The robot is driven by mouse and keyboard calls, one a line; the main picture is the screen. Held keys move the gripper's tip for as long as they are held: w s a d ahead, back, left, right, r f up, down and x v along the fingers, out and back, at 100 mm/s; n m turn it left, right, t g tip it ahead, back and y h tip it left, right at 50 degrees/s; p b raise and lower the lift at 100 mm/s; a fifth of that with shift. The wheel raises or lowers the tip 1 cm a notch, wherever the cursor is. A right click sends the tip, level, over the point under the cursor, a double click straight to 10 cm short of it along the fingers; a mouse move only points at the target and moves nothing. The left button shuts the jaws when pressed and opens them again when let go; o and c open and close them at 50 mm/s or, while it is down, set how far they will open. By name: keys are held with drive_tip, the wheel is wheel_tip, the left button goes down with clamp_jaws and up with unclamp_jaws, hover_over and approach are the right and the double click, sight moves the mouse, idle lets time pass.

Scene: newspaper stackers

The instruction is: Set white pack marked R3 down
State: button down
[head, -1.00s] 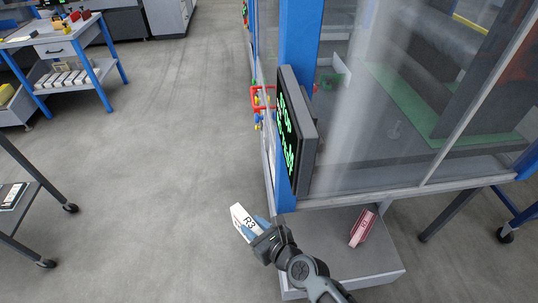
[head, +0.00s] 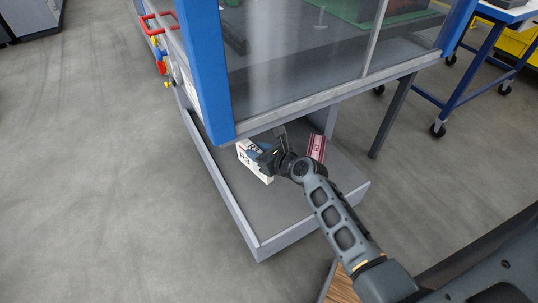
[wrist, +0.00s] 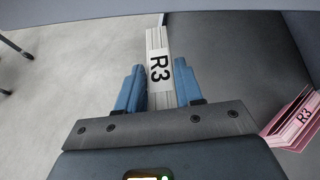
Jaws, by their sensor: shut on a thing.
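The white pack marked R3 (head: 247,164) is between the blue fingers of my gripper (head: 262,154), over the left part of a grey low tray (head: 290,215). In the wrist view the white pack (wrist: 159,45) stands upright between both fingers (wrist: 159,92), its label facing me. The fingers are shut on it. Part of the pack is hidden by my gripper in the head view. I cannot tell whether its bottom touches the tray. A pink-red pack (head: 316,147) stands on the tray to the right; the wrist view shows it (wrist: 294,122) also marked R3.
A blue post (head: 205,70) and a clear-panelled enclosure with a grey lower beam (head: 300,108) overhang the back of the tray. The tray has a raised left wall (head: 222,185). Its front is bare. A blue-legged table (head: 470,85) stands at the right.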

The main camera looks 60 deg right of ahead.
drive_tip(key=s+d+f+m+g+h+b, duration=0.1)
drive_tip(key=s+d+f+b, duration=0.25)
drive_tip(key=d, duration=0.35)
drive_tip(key=s+d+f+m+h+b, duration=0.1)
drive_tip(key=s+d+f+h+b, duration=0.1)
drive_tip(key=s+d+f+b, duration=0.3)
wheel_tip(320, 180, down, 8)
drive_tip(key=w+d+b, duration=0.1)
drive_tip(key=b, duration=0.4)
drive_tip(key=shift+w+d+m, duration=0.25)
drive_tip(key=shift+m, duration=0.05)
drive_tip(key=shift+f+b, duration=0.25)
drive_tip(key=shift+b, duration=0.15)
drive_tip(key=c, duration=0.7)
unclamp_jaws()
drive_tip(key=shift+c, duration=0.2)
